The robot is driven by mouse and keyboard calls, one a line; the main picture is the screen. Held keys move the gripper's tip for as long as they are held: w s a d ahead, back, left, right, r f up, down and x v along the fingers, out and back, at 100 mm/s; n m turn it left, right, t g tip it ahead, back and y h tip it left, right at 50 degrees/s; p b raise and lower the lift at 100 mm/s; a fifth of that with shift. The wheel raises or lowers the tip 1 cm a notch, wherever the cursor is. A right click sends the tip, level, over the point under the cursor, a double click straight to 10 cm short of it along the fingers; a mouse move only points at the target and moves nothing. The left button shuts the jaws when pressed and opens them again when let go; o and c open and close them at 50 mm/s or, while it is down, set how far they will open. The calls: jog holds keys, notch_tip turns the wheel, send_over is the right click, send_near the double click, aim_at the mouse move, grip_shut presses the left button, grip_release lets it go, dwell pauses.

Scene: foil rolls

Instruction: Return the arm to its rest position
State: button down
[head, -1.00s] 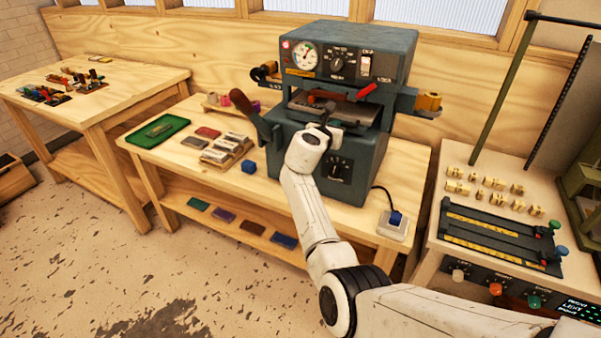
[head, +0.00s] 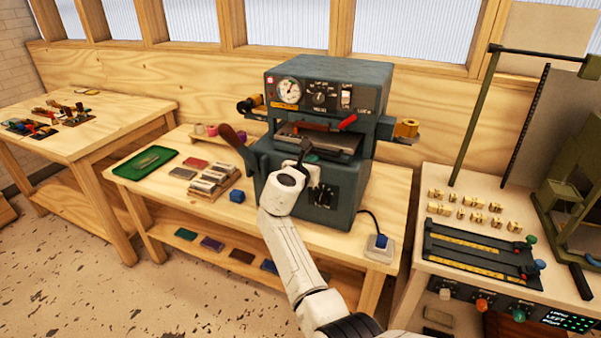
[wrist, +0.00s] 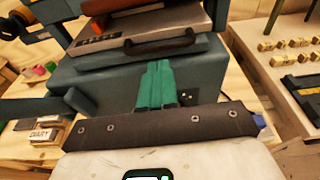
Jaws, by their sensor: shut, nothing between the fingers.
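My white arm reaches up from the bottom of the head view to the front of the dark teal press (head: 330,100). My gripper (head: 303,150) is just in front of the press, below its slot, partly hidden behind my wrist. In the wrist view, the two green fingers of my gripper (wrist: 156,85) lie side by side, shut, with nothing between them. They point toward the press body (wrist: 100,80), under the plate with the dark handle (wrist: 160,42). Whether the fingertips touch the press cannot be told.
A bench with brass letters (head: 465,205) stands right. Open floor lies front left.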

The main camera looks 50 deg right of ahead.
jog(key=v, duration=0.7)
jog(key=shift+s+a, duration=0.15)
jog(key=shift+a, duration=0.25)
